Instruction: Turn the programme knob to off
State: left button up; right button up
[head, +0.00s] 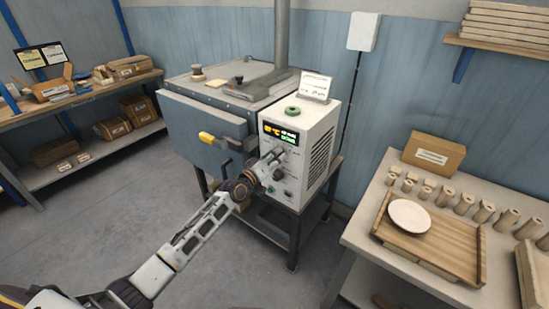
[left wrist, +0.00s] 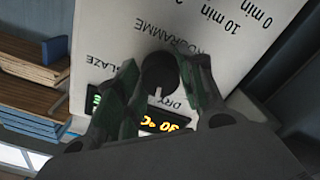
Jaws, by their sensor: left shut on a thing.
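The programme knob (left wrist: 159,70) is a dark round knob with a white pointer mark, below the upside-down word PROGRAMME in the left wrist view. Its mark points down in that view, toward the display (left wrist: 160,123), between the words GLAZE and DRY. My left gripper (left wrist: 163,75) is shut on the knob, one greenish finger on each side. In the head view my left gripper (head: 270,158) is at the front panel of the white control box (head: 316,140), just under its lit display (head: 280,133). The gripper hides the knob there. My right gripper is out of view.
Another dark knob (head: 278,174) sits lower on the panel, close to my gripper. At right, a table holds a wooden tray (head: 460,255), a plate (head: 409,216) and several cylinders.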

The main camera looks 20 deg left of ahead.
pick_arm(q)
jog(key=shift+n+p, duration=0.3)
jog(key=shift+n, duration=4.6)
jog(key=o, duration=1)
jog(key=shift+o, duration=0.2)
jog(key=v, duration=1.2)
jog(key=shift+r, duration=0.1)
jog(key=shift+m, duration=0.3)
